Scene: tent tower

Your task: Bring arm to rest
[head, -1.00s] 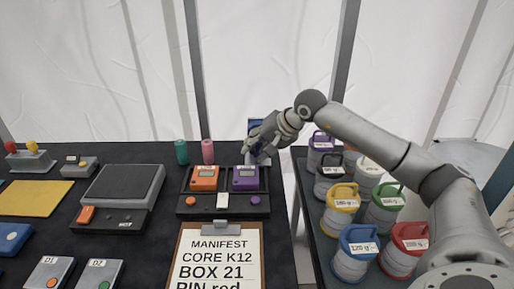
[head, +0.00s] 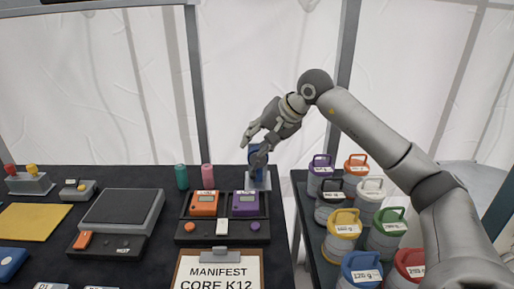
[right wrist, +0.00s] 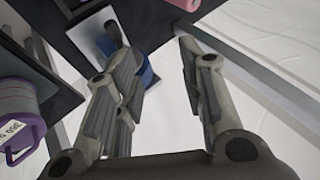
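My right arm reaches in from the right in the head view. Its right gripper (head: 256,147) is open and empty, above the back right of the dark table. It also shows in the right wrist view (right wrist: 158,72), with the two fingers well apart. A blue object on a pale grey base (head: 257,182) stands just below and behind the fingertips, partly hidden by them. In the right wrist view the blue part (right wrist: 146,72) shows behind the left finger. I cannot tell from the head view whether a finger touches it. My left gripper is out of view.
A rack with an orange device (head: 204,203) and a purple device (head: 246,204) sits in front of the gripper. Teal (head: 181,177) and pink (head: 208,177) cylinders stand left. Several weight canisters (head: 345,228) fill the right table, under my arm. A clipboard (head: 219,270) lies in front.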

